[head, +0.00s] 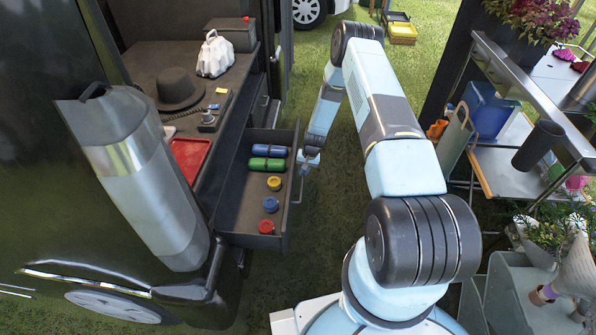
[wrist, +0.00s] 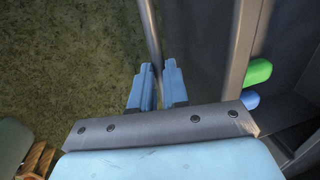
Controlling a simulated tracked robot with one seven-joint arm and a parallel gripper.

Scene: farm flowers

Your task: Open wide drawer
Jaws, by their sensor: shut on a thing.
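The wide drawer (head: 240,208) stands pulled out from the dark vehicle's counter in the head view. Inside it lie a green and a blue cylinder (head: 268,150) and several small round pots in yellow, blue and red. My gripper (head: 309,158) is at the outer side of the drawer front, at its bar handle (head: 298,190). In the wrist view my gripper (wrist: 158,85) has its two blue fingers on either side of the thin handle bar (wrist: 150,32), shut on it. The drawer front's edge (wrist: 241,45) runs just right of the fingers.
A black hat (head: 180,88), a white bag (head: 215,55) and a red tray (head: 188,157) sit on the counter. A metal shelf (head: 510,165) with pots stands at right. Grass (head: 310,85) is clear behind the drawer.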

